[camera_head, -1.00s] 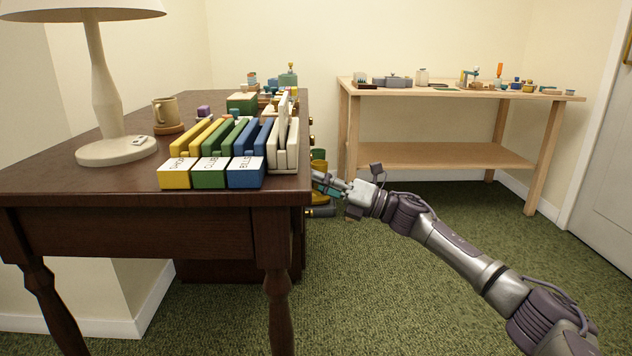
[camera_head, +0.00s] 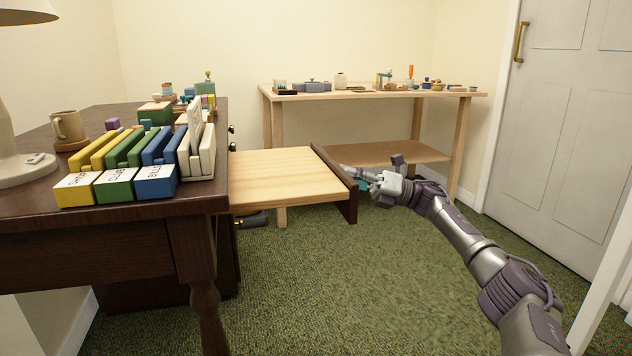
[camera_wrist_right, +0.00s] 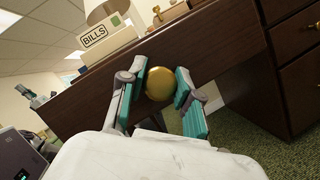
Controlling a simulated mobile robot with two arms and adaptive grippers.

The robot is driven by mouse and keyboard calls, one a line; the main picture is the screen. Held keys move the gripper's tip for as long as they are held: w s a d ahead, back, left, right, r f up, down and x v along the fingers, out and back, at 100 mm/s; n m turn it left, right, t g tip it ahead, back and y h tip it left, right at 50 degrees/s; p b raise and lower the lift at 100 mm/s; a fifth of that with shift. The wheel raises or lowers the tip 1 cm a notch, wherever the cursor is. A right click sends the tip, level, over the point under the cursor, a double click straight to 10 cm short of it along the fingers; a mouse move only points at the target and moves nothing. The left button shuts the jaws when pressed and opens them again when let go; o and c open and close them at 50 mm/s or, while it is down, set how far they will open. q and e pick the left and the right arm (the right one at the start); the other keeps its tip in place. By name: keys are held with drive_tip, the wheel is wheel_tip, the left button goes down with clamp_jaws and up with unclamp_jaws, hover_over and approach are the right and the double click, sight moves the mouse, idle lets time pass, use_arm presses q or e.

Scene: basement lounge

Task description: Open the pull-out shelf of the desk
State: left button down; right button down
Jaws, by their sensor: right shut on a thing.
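The dark wooden desk (camera_head: 85,240) stands at the left in the head view. Its pull-out shelf (camera_head: 282,177), a light wood board with a dark front panel (camera_head: 335,172), sticks far out from the desk's right side. My right gripper (camera_head: 362,175) is at the outer face of that panel. In the right wrist view, its two teal-padded fingers (camera_wrist_right: 170,88) are on either side of a round brass knob (camera_wrist_right: 159,84) on the dark panel (camera_wrist_right: 215,55). The fingers are shut on the knob. My left gripper is not in view.
Yellow, green and blue card boxes (camera_head: 114,185), a mug (camera_head: 67,127) and a lamp (camera_head: 15,160) stand on the desk. A light wooden workbench (camera_head: 375,95) with small items is behind. Green carpet (camera_head: 330,280) is free in front. A white door (camera_head: 560,120) is at the right.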

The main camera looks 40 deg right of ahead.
drive_tip(key=shift+s+d, duration=0.3)
drive_tip(key=shift+d, duration=0.3)
drive_tip(key=shift+s+d, duration=0.25)
drive_tip(key=shift+d, duration=0.3)
drive_tip(key=c, duration=0.8)
unclamp_jaws()
drive_tip(key=v, duration=0.7)
drive_tip(key=shift+s+d, duration=0.15)
drive_tip(key=shift+f, duration=0.1)
